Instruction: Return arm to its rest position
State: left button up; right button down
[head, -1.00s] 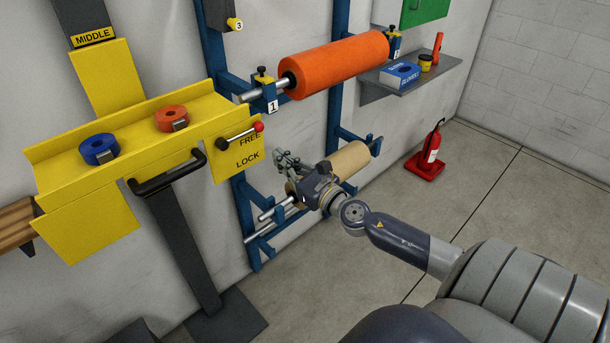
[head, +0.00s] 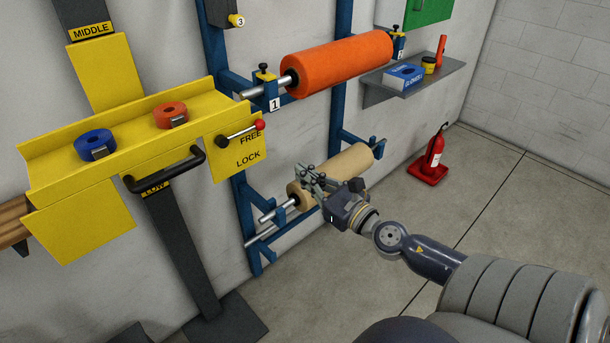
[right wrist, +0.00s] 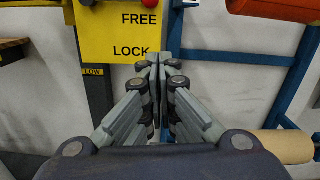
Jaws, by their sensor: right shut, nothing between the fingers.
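My right gripper (head: 306,174) is shut and empty in the head view. It is in front of the left part of the tan roll (head: 346,163) on the lower rack bar; I cannot tell how far apart they are. In the right wrist view the fingers (right wrist: 155,65) are together, pointing towards the wall below the yellow LOCK panel (right wrist: 125,32). My right arm comes in from the lower right of the head view. My left gripper is not in view.
The blue rack (head: 236,130) holds an orange roll (head: 338,64) above the tan one. A yellow tray (head: 60,147) with blue (head: 96,148) and orange (head: 171,116) tape rolls is at left. Floor at right is clear.

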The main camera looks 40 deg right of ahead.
jog(key=s+d+f+m+g+h, duration=0.1)
jog(key=d+f+m+g, duration=0.2)
jog(key=f, duration=0.5)
jog(key=s+d+f+m+h, duration=0.2)
jog(key=f+m, duration=0.3)
jog(key=f, duration=0.3)
jog(key=s+d+f+m+g+h, duration=0.1)
jog(key=d+f+m+g, duration=0.15)
jog(key=f+m, duration=0.4)
jog(key=s+a+f+m+g, duration=0.1)
jog(key=s+f+m+g, duration=0.15)
jog(key=s+f, duration=0.45)
jog(key=s+f+m+g, duration=0.1)
jog(key=s+f+m, duration=0.15)
jog(key=f, duration=0.85)
jog(key=s+a+f+m+g, duration=0.4)
jog(key=s+a+f+m, duration=0.4)
jog(key=s+f, duration=0.45)
jog(key=s+a+f+m+g+y, duration=0.1)
jog(key=s+a+f+m+g, duration=0.1)
jog(key=s+a+f+m, duration=0.2)
jog(key=s+a+f+m+g+y, duration=0.2)
jog(key=s+a+f+m, duration=0.2)
jog(key=s+a, duration=0.6)
jog(key=shift+s+f+g, duration=0.3)
jog(key=shift+s+f, duration=0.3)
jog(key=shift+f, duration=0.25)
